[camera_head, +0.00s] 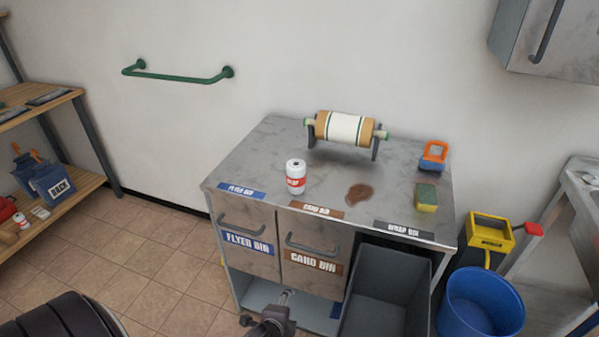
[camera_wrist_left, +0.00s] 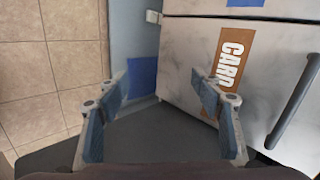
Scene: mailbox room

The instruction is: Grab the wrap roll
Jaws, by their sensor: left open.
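The wrap roll (camera_head: 345,128) is a cream-and-tan roll with green bands, lying across a dark stand at the back of the metal cabinet top (camera_head: 270,150). My left gripper (camera_head: 283,301) is low in front of the cabinet, by the lower shelf, well below and in front of the roll. In the left wrist view the left gripper (camera_wrist_left: 158,90) has its fingers apart with nothing between them, facing the card bin front (camera_wrist_left: 232,65). The roll is outside that view. My right gripper is not in view.
An open grey bin (camera_head: 385,290) sits below. A blue bucket (camera_head: 480,305) and yellow container (camera_head: 488,235) stand at right.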

